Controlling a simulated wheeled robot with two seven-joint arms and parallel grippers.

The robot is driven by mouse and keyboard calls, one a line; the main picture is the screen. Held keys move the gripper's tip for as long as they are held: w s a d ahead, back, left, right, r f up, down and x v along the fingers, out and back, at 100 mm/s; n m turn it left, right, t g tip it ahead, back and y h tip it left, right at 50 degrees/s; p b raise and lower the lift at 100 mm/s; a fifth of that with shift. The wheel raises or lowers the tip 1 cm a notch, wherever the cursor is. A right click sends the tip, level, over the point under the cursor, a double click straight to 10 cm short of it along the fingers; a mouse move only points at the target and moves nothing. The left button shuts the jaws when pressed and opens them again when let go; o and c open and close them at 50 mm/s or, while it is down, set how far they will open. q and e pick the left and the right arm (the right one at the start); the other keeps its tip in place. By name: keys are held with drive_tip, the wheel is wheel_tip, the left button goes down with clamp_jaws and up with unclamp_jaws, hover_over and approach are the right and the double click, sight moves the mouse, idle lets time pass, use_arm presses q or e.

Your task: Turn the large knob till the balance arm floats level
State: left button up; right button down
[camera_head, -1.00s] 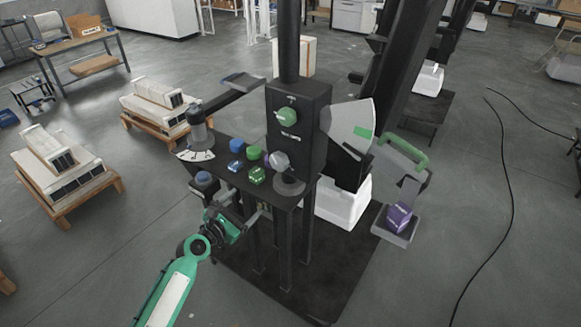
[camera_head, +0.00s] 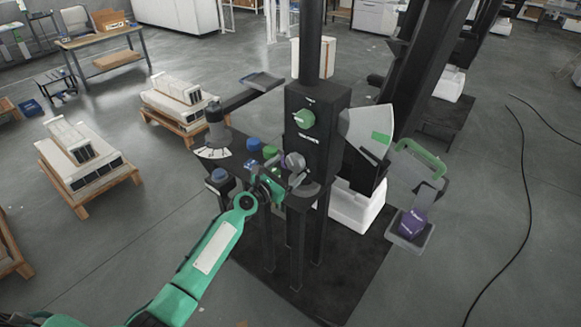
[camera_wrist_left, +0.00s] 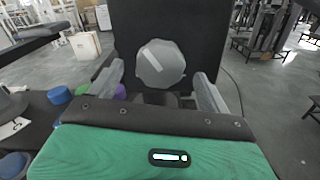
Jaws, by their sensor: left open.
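The large knob is a grey faceted knob (camera_wrist_left: 160,62) with a pale line slanting across its face. In the head view the knob (camera_head: 295,162) sits low on the front of the black column box. My open left gripper (camera_head: 284,184) is just in front of it. In the left wrist view its two fingers (camera_wrist_left: 159,92) stand apart to the left and right below the knob, with no contact visible. What looks like the balance arm (camera_head: 420,160) has a green handle and carries a pan (camera_head: 409,238) with a purple weight (camera_head: 412,223). My right gripper is out of view.
A green knob (camera_head: 304,118) is higher on the box. Blue buttons (camera_head: 253,145) and a lever with a dial (camera_head: 217,130) stand left. A pale sector plate (camera_head: 367,130) with a green patch is right. Loaded pallets (camera_head: 85,160) lie on the floor; a cable (camera_head: 525,200) runs far right.

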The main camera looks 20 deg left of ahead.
use_arm(q)
drive_tip(key=shift+x, duration=1.05)
drive_tip(key=shift+s, duration=0.1)
drive_tip(key=c, duration=1)
drive_tip(key=shift+o, duration=0.2)
